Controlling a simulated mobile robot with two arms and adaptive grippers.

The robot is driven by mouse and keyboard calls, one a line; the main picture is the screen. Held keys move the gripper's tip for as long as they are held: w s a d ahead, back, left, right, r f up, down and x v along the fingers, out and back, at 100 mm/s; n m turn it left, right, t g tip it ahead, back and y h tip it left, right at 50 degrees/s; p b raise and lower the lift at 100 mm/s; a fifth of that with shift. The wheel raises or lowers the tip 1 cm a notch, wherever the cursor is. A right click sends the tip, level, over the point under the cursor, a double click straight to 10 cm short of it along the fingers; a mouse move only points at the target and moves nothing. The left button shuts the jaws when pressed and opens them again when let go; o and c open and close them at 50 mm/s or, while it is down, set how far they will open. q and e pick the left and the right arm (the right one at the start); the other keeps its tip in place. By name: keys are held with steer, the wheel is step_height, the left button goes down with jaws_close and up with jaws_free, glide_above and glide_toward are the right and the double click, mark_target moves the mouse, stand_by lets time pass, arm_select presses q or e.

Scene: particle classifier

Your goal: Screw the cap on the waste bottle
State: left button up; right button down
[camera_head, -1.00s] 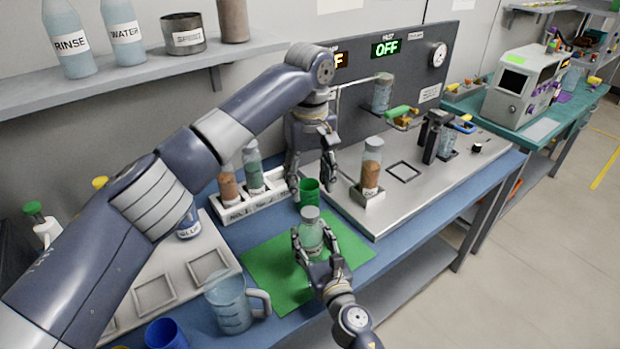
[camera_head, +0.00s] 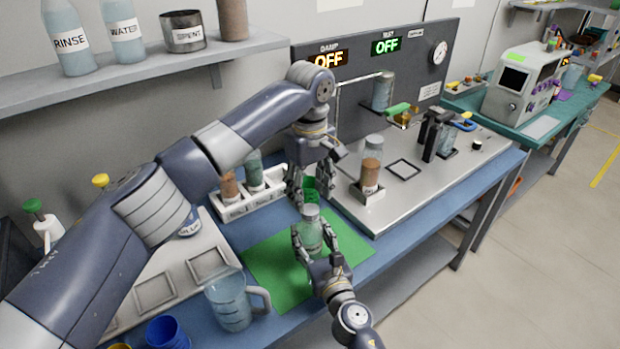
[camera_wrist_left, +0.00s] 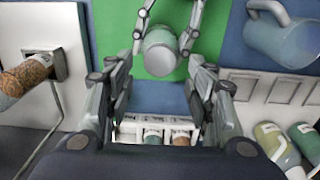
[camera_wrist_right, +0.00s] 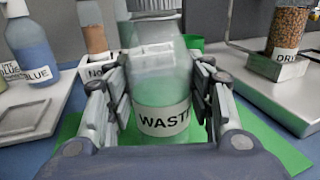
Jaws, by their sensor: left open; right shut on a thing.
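The waste bottle (camera_head: 310,236) stands over the green mat with greenish liquid inside; its WASTE label shows in the right wrist view (camera_wrist_right: 163,121). My right gripper (camera_head: 309,248) is shut around its body from the front. The bottle has a greyish top (camera_head: 310,212), also seen from above in the left wrist view (camera_wrist_left: 160,52). I cannot tell whether this is the cap or the bare neck; the top is blurred in the right wrist view. My left gripper (camera_head: 305,200) is open and empty, pointing down just behind and above the bottle top.
A green cup (camera_head: 311,187) stands behind the bottle, partly hidden by my left gripper. The green mat (camera_head: 270,265) has free room. A jug (camera_head: 230,303) stands at front left, a bottle rack (camera_head: 240,207) behind, and a steel station with a brown-filled bottle (camera_head: 370,168) right.

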mark_target(310, 209)
arm_select(q)
steer(key=shift+f, duration=2.2)
